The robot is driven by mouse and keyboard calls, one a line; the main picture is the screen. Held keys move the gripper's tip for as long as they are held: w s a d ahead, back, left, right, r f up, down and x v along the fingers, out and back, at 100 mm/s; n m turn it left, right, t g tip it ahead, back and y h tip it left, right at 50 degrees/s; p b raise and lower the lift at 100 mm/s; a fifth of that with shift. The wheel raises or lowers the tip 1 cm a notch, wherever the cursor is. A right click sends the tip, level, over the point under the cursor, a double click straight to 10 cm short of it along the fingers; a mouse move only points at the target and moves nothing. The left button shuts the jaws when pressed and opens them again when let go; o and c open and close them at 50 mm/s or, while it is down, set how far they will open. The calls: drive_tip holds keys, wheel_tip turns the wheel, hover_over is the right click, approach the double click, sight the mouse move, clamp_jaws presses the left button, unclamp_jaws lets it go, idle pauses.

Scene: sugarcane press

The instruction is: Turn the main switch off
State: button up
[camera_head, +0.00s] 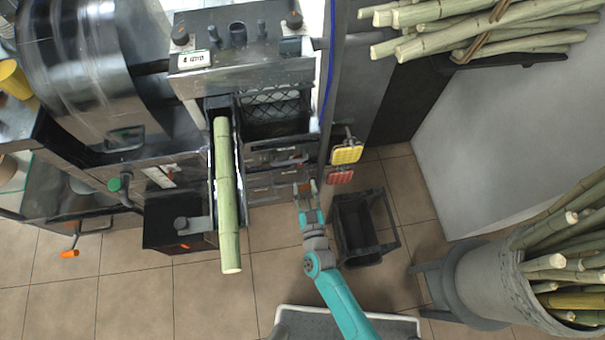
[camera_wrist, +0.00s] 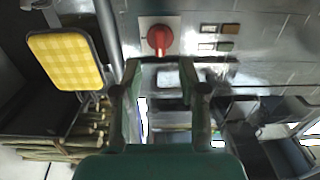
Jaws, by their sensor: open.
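The main switch (camera_wrist: 158,38) looks like a red rotary knob on a white square plate, fixed to a grey metal panel. It shows at the top middle of the wrist view. I cannot make out the switch in the head view. My gripper (camera_wrist: 161,68) is open and empty, with its two fingers just below the knob in the wrist picture and roughly centred on it. Whether the fingers touch the knob cannot be told. In the head view my gripper (camera_head: 305,188) is in front of the machine's lower panels.
A yellow checked pad (camera_wrist: 66,60) hangs left of the switch; it also shows in the head view (camera_head: 346,154), above a red one (camera_head: 340,177). Small buttons (camera_wrist: 218,37) sit right of the knob. A black crate (camera_head: 362,228) stands on the floor. A green cane (camera_head: 226,195) lies in the chute.

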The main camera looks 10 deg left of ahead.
drive_tip(key=shift+v, duration=2.05)
drive_tip(key=shift+d, duration=0.1)
drive_tip(key=s+d+r+m+h, duration=0.1)
drive_tip(key=s+d+r, duration=0.3)
drive_tip(key=s+d, duration=0.35)
drive_tip(key=s+d+r+h, duration=0.1)
drive_tip(key=s+d+r, duration=0.3)
drive_tip(key=s+d, duration=0.35)
drive_tip(key=s+d+r+m+g+h, duration=0.1)
drive_tip(key=s+d+r, duration=0.1)
drive_tip(key=s+r, duration=0.4)
drive_tip(key=s+d+r+m+g+h, duration=0.1)
drive_tip(key=s+d+r+h, duration=0.1)
drive_tip(key=s+r, duration=0.5)
wheel_tip(320, 180, up, 4)
drive_tip(key=shift+s+d+f+g, duration=0.15)
drive_tip(key=shift+s+d+g, duration=0.15)
drive_tip(key=shift+d, duration=0.3)
